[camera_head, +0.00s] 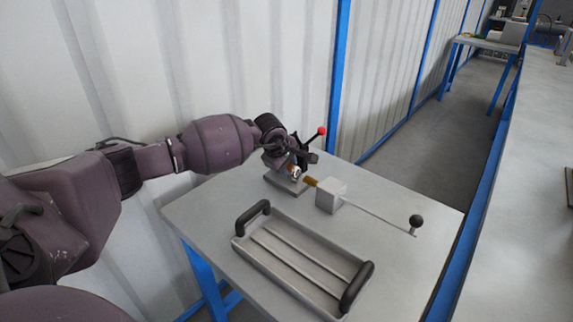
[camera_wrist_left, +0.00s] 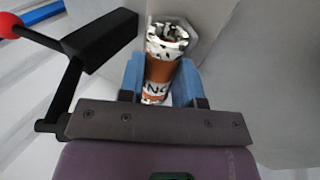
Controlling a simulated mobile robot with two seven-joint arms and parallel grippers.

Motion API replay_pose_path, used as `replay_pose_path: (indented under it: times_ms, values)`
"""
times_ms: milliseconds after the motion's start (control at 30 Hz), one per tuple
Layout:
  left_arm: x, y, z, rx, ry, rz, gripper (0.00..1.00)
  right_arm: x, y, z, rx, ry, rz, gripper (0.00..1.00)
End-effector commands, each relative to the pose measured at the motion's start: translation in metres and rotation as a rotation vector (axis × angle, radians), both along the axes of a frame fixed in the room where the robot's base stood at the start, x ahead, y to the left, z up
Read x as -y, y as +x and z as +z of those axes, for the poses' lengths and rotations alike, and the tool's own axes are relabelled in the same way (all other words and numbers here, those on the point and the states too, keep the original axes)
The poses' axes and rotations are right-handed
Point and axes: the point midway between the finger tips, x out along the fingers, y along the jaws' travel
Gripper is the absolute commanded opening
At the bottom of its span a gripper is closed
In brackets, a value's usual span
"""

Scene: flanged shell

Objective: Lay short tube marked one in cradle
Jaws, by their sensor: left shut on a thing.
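My left gripper (camera_head: 293,165) is over the back of the table, low above a small grey metal base (camera_head: 287,184). In the left wrist view its two blue fingers (camera_wrist_left: 161,68) are shut on a short orange and white tube (camera_wrist_left: 158,80). The tube has dark letters near its lower end, partly cut off, and a mottled black and white far end. It also shows small in the head view (camera_head: 295,171). I cannot tell whether it touches the base. I cannot tell which part is the cradle. My right gripper is not in view.
A red-knobbed lever (camera_head: 322,131) stands close beside the gripper. A grey block (camera_head: 330,195) with a brass part and a long rod ending in a black ball (camera_head: 416,221) is to the right. A tray (camera_head: 285,275) with black handles fills the front.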

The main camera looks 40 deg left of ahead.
Motion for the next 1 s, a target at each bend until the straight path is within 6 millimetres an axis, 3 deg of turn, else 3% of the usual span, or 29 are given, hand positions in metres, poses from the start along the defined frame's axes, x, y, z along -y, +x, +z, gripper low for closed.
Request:
replay_pose_path:
  times_ms: [300, 333, 500, 767, 867, 1000]
  values:
    - [0.0, 0.001, -0.006, -0.001, 0.0, 0.001, 0.0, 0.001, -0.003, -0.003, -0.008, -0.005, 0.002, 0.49]
    - [0.0, 0.001, -0.007, -0.001, 0.0, 0.001, 0.36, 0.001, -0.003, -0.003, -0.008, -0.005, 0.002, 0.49]
    - [0.0, -0.001, -0.01, -0.007, 0.0, 0.001, 0.61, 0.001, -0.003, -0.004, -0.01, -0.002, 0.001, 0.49]
    - [0.0, -0.005, -0.011, -0.017, 0.001, 0.001, 0.61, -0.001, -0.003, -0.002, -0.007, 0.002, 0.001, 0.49]
    - [0.0, -0.009, 0.0, -0.013, 0.001, 0.001, 0.61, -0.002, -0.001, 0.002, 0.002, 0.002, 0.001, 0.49]
    - [0.0, -0.016, 0.029, 0.002, 0.001, -0.001, 0.61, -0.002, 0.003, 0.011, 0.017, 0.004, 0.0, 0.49]
